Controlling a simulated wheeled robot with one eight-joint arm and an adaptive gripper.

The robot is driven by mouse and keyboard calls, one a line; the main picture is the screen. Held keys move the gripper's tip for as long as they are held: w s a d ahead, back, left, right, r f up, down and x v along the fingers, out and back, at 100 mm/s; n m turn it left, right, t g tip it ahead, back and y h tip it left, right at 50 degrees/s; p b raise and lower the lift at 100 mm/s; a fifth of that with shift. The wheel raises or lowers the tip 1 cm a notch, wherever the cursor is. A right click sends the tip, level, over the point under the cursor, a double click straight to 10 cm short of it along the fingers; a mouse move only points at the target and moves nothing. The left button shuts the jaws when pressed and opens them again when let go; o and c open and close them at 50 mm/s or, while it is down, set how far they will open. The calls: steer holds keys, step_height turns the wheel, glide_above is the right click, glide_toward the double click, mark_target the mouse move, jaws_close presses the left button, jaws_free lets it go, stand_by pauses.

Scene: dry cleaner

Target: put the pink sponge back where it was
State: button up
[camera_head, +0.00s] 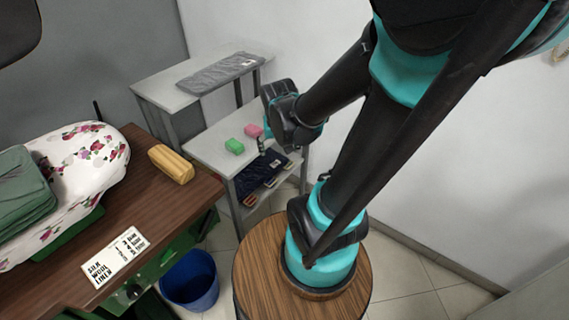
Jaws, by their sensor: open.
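The pink sponge (253,130) lies on the top of a small light-grey shelf table (207,149), near its back edge. A green sponge (234,146) lies just in front of it, to the left, apart from it. The dark end of my arm with my gripper (279,115) is above the right side of this table, to the right of the pink sponge in the picture. The fingers are hard to make out against the dark wrist. My gripper is open, and I see nothing held in it.
A small dark upright item (261,146) is by the sponges. Folded dark cloth (258,177) lies on the lower shelf. The brown counter (60,288) holds a yellow block (171,164); a blue bin (190,281) stands below.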

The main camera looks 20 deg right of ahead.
steer(key=s, duration=0.1)
steer(key=s+f+n, duration=0.1)
steer(key=s, duration=0.1)
steer(key=s+f+n+y, duration=0.1)
steer(key=s, duration=0.1)
steer(key=shift+s+t, duration=0.25)
steer(key=shift+t, duration=0.05)
